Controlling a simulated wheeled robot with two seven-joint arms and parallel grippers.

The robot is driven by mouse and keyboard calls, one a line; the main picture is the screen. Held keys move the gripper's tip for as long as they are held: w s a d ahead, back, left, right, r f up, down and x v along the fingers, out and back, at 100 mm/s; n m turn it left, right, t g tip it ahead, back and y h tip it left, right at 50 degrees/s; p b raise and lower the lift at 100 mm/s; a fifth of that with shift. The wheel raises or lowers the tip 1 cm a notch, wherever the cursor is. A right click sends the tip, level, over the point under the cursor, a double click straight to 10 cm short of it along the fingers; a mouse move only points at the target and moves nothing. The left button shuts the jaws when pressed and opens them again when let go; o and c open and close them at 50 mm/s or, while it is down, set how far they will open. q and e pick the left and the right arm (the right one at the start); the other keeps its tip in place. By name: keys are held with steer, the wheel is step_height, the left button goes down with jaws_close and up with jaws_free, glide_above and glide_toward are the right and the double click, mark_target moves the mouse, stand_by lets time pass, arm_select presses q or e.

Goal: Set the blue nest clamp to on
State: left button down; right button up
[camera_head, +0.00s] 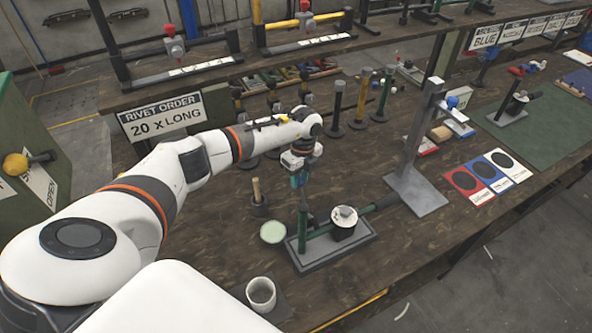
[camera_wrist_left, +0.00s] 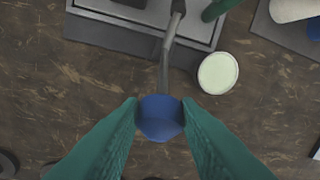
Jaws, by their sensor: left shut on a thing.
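My left gripper (camera_head: 298,180) reaches down over the bench in the head view. In the left wrist view its green fingers (camera_wrist_left: 160,118) are shut on a blue knob (camera_wrist_left: 161,130). The knob is at the end of a grey lever (camera_wrist_left: 167,60) that runs to a fixture with a grey base (camera_wrist_left: 85,28). In the head view this grey base (camera_head: 352,252) stands on the bench with a green bar and a round black-and-white part on it. The fingers hide much of the knob. No on mark can be read there. My right gripper is out of view.
A pale green disc (camera_head: 273,232) and a white cup (camera_head: 261,293) are near the fixture's left. A grey stand (camera_head: 417,190) is behind right. Red, blue and white cards (camera_head: 486,172) lie at the right.

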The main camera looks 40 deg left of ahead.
mark_target(304, 199)
arm_select(q)
steer(key=shift+s+d+r+p, duration=0.15)
steer(key=shift+s+d+p, duration=0.2)
steer(key=shift+d, duration=0.35)
steer(key=shift+s+d+r+p, duration=0.15)
steer(key=shift+s+d+p, duration=0.2)
steer(key=shift+d, duration=0.35)
steer(key=shift+s+d+f, duration=0.1)
steer(key=shift+s+d, duration=0.15)
steer(key=shift+d, duration=0.1)
steer(key=c, duration=1.1)
jaws_free()
steer(key=shift+w+a, duration=0.1)
steer(key=shift+w+a+r, duration=0.1)
steer(key=shift+r, duration=0.35)
steer(key=shift+w+d+r+b, duration=0.15)
steer(key=shift+r+b, duration=0.4)
steer(key=shift+r, duration=1.3)
steer(key=shift+w+r+b, duration=0.1)
steer(key=shift+r+b, duration=0.45)
steer(key=shift+r, duration=1.35)
steer(key=shift+w+d+r+b, duration=0.15)
steer(key=shift+r+b, duration=0.4)
steer(key=shift+r, duration=1.3)
